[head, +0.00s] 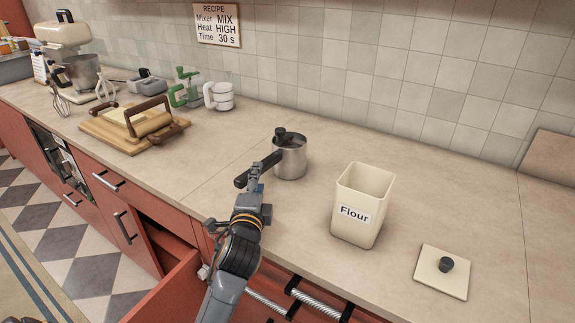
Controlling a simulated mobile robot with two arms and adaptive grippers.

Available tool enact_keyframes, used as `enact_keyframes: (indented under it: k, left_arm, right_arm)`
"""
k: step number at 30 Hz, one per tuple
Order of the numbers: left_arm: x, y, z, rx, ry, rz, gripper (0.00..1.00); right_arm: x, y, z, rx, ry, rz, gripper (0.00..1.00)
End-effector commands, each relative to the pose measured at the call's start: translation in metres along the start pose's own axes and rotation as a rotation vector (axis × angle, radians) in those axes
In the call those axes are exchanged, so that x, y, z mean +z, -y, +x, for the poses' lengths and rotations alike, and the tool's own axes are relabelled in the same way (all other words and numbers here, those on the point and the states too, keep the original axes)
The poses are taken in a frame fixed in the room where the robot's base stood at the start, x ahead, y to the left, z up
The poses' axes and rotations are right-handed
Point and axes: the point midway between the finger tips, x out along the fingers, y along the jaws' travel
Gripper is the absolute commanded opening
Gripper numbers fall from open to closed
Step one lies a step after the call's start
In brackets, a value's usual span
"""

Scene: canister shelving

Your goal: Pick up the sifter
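The sifter (290,160) is a metal cup with a black knob at its rim and a long black handle pointing to the lower left. It stands upright on the counter, left of the flour canister (350,233). One arm shows, coming up from the bottom left of centre; I take it as my left. Its gripper (254,180) is at the outer part of the sifter's handle. The fingers are small and overlap the handle, so I cannot tell whether they are closed on it. My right gripper is not in view.
The open flour canister stands right of the sifter, with a square lid (442,275) lying further right. A wooden board (100,131) with a rolling pin is at the left. A drawer (172,293) stands open below the counter. The counter behind the sifter is clear.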

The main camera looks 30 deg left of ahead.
Motion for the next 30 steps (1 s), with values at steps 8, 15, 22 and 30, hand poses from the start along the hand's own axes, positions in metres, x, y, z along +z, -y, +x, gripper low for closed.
enact_keyframes:
  k: [8,15,22,30]
  left_arm:
    - [-0.01,-0.003,0.035,0.0,-0.001,-0.001,0.51]
    - [-0.009,-0.004,0.052,0.0,-0.001,0.0,0.51]
    - [-0.009,-0.004,0.051,0.0,-0.001,0.0,0.39]
    - [-0.009,-0.005,0.051,0.0,-0.001,0.0,0.0]
  right_arm:
    - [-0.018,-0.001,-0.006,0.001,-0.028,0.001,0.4]
    - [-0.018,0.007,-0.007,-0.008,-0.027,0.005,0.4]
    - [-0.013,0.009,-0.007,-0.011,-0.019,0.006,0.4]
    - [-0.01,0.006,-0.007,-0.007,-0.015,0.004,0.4]
